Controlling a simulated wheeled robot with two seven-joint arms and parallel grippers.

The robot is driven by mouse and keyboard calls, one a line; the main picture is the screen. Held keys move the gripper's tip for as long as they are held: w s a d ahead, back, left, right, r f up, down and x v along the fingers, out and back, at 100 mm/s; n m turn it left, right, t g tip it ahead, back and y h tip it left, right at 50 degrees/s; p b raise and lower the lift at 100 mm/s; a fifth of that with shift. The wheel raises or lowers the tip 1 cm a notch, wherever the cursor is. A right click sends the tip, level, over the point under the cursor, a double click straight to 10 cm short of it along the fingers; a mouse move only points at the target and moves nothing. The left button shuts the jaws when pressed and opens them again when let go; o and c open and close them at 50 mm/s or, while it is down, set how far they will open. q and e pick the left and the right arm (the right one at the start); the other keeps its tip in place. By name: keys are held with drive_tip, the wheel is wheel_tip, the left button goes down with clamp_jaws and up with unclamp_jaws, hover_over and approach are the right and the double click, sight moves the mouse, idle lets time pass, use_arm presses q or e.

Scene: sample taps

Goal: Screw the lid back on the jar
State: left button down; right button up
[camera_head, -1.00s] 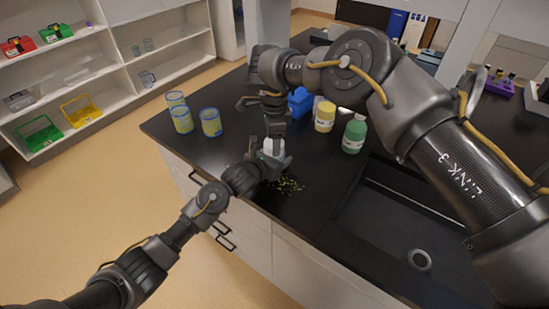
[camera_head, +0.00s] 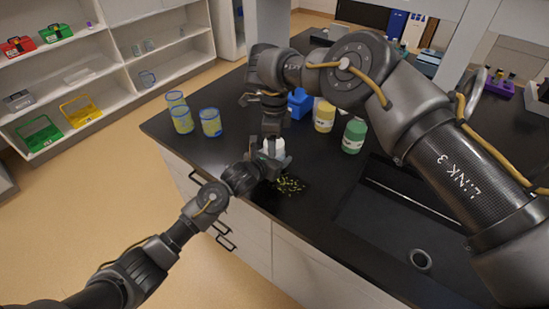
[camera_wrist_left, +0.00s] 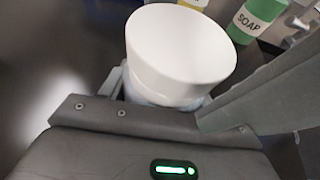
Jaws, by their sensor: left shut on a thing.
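The white lid (camera_wrist_left: 182,50) sits on top of the pale jar (camera_wrist_left: 148,94) in the left wrist view; I cannot tell whether it is screwed tight. In the head view the white top (camera_head: 276,147) shows, with the rest mostly hidden by my grippers. My left gripper (camera_head: 268,165) is shut on the jar at the counter's front edge. My right gripper (camera_head: 272,128) points down just above and behind the white top. Nothing touches the lid's upper face in the wrist view. The right fingers are too small and dark to tell their opening.
Small yellow-green bits (camera_head: 289,185) lie scattered on the black counter (camera_head: 225,165) beside the jar. Several blue-yellow cups (camera_head: 211,122) stand to the left. A blue box (camera_head: 300,103), a yellow bottle (camera_head: 324,116) and a green soap bottle (camera_head: 354,136) stand behind. A sink (camera_head: 385,235) is at right.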

drive_tip(key=shift+o, duration=0.8)
drive_tip(key=shift+r, duration=2.3)
wheel_tip(320, 180, up, 4)
drive_tip(key=n, duration=0.3)
drive_tip(key=shift+f, duration=0.2)
drive_tip(key=shift+w+f, duration=0.1)
drive_tip(key=shift+f, duration=0.05)
drive_tip(key=shift+f, duration=3.95)
